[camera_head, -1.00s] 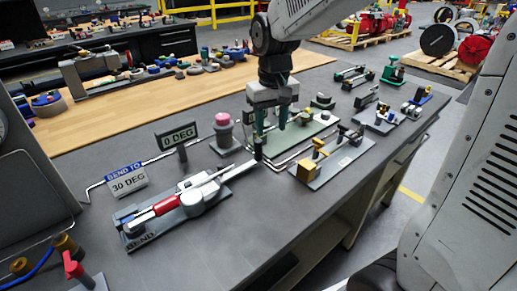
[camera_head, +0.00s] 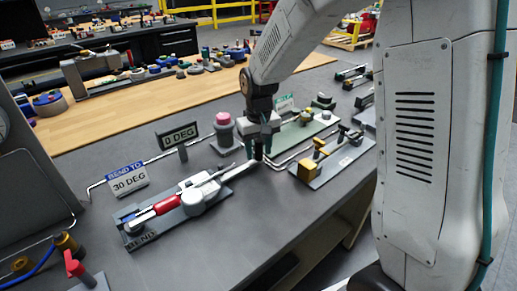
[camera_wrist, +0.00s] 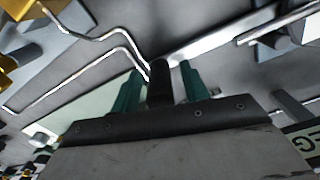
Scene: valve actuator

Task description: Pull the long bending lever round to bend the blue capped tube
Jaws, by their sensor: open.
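The bending tool (camera_head: 205,192) lies on a base plate marked BEND, with a red grip (camera_head: 168,204) at its left end. Its long silver lever (camera_head: 238,172) reaches right to an upright black handle (camera_head: 258,153). My gripper (camera_head: 258,148) is open and low over this handle. In the wrist view the black handle (camera_wrist: 159,82) stands between the two teal fingers of my gripper (camera_wrist: 162,76), with gaps on both sides. The silver lever (camera_wrist: 215,40) runs to the upper right there.
A sign (camera_head: 178,136) reads 0 DEG and a card (camera_head: 127,179) reads BEND TO 30 DEG. A pink-topped post (camera_head: 222,128) stands behind my gripper. Bent silver tubes (camera_wrist: 90,65) and a brass-block fixture (camera_head: 322,165) are close on the right.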

